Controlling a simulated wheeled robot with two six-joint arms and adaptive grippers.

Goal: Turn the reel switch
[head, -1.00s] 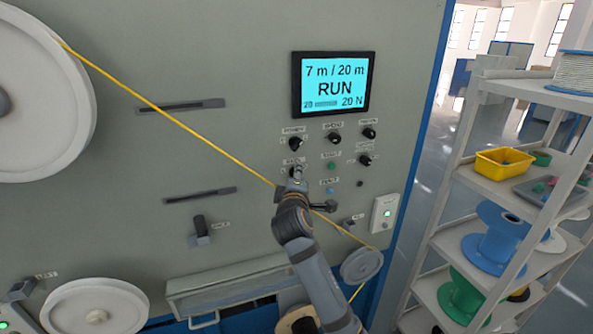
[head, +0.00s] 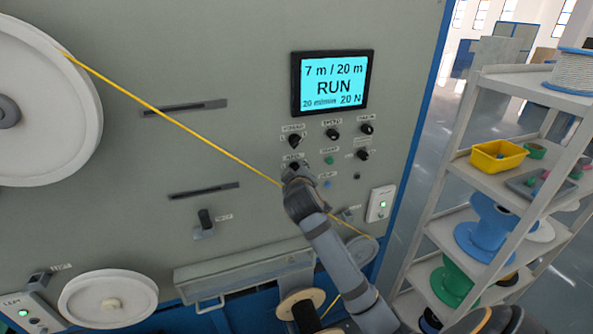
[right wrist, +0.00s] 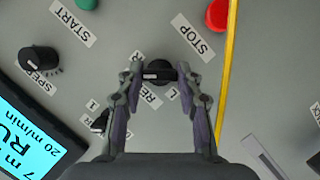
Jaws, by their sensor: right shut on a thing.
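The reel switch (right wrist: 157,68) is a black knob with a white bar, on the grey panel beside a partly covered label. My right gripper (right wrist: 159,76) is shut on it, with one finger on each side of the knob. In the head view my right gripper (head: 294,171) is against the panel below the screen, and it hides most of the switch. The screen (head: 332,83) reads RUN and 7 m / 20 m. My left gripper is in neither view.
A yellow cable (head: 170,119) runs diagonally down across the panel, close to my right gripper. Other knobs (head: 332,134), a green button (head: 328,160) and a red button (right wrist: 217,15) are near. A shelf rack (head: 470,125) with spools stands at the right.

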